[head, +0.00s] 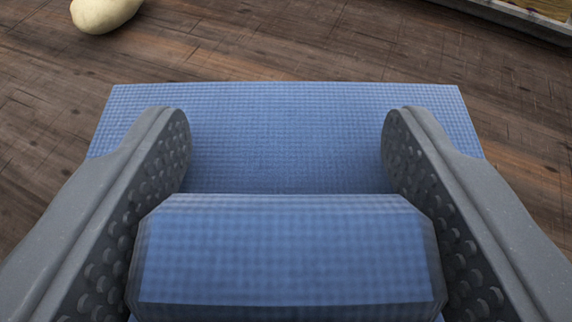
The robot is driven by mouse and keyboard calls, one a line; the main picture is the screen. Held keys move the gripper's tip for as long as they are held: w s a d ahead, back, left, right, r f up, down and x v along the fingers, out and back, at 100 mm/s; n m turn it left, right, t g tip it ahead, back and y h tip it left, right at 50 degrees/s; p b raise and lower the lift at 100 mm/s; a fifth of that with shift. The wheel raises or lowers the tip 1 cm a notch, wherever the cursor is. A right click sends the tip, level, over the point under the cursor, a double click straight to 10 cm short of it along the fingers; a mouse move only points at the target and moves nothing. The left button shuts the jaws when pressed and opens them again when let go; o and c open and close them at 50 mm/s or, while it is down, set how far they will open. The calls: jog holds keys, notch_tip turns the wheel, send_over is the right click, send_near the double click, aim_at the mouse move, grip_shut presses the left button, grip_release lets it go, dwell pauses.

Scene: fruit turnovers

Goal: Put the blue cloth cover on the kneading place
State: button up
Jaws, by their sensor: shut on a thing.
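The blue cloth cover (287,140) is a woven blue sheet with a raised, blocky blue grip part on top, close to the camera. My gripper (286,125) has one grey finger on each side of that raised part and is shut on it. The flat sheet reaches out beyond both fingertips at the far side. Its near part is hidden by the raised part and my fingers. I cannot tell whether the sheet touches the surface under it. No marked kneading place can be made out.
A dark wooden surface (300,40) spreads around the cover. A pale dough lump (104,12) lies at the top left. A grey tray (510,17) with yellowish contents, cut off by the picture edge, is at the top right. The wood between them is bare.

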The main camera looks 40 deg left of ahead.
jog(key=o, duration=1)
jog(key=shift+f, duration=0.1)
jog(key=shift+s+d+r, duration=0.3)
jog(key=shift+r, duration=0.1)
jog(key=p+v, duration=0.2)
jog(key=v, duration=0.9)
jog(key=shift+s+f, duration=0.1)
jog(key=shift+f, duration=0.05)
